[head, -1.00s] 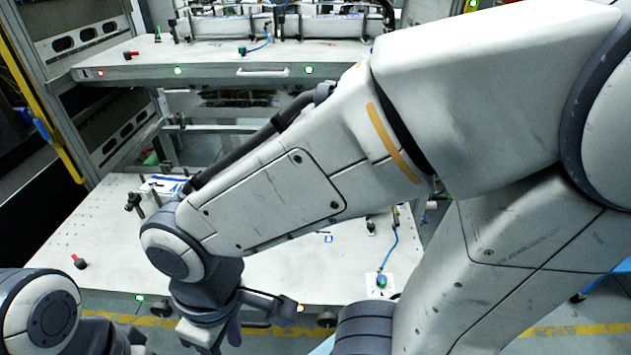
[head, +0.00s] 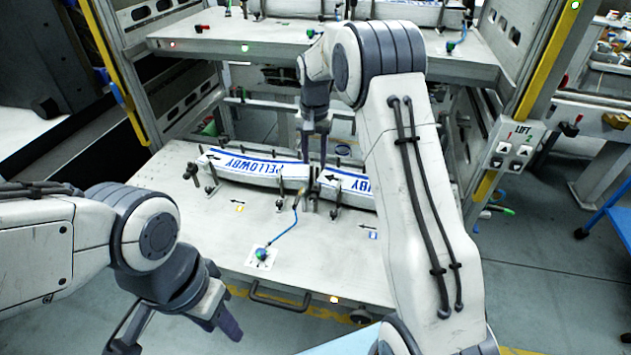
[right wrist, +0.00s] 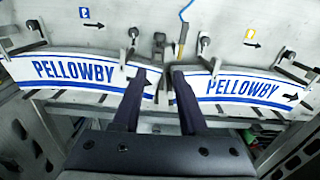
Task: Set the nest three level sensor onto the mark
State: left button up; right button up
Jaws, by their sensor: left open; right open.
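On the lower shelf, a small green-topped device (head: 262,254) stands on a pale square patch. A blue cable runs from it to a thin brownish piece (head: 297,200) beside the gap between two white PELLOWBY strips; this piece also shows in the right wrist view (right wrist: 181,46). I cannot tell which of these is the nest three level sensor. My right gripper (head: 317,157) is open and empty over the gap between the strips; its fingers also show in the right wrist view (right wrist: 158,76). My left gripper (head: 178,333) is open and empty, in front of the shelf's left side.
The left strip (head: 250,168) and right strip (head: 350,188) lie between upright posts. Yellow (head: 239,208) and blue (head: 373,235) arrow labels mark the shelf. The upper shelf (head: 400,58) overhangs the back and holds another green device (head: 450,46). The shelf's front left is clear.

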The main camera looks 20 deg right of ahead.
aim_at(316, 184)
jog(key=shift+w+d+f, duration=0.2)
jog(key=shift+d+f, duration=0.15)
notch_tip(316, 184, down, 10)
jog(key=shift+p, duration=0.7)
jog(key=shift+c, duration=0.3)
grip_shut()
dwell(0.5)
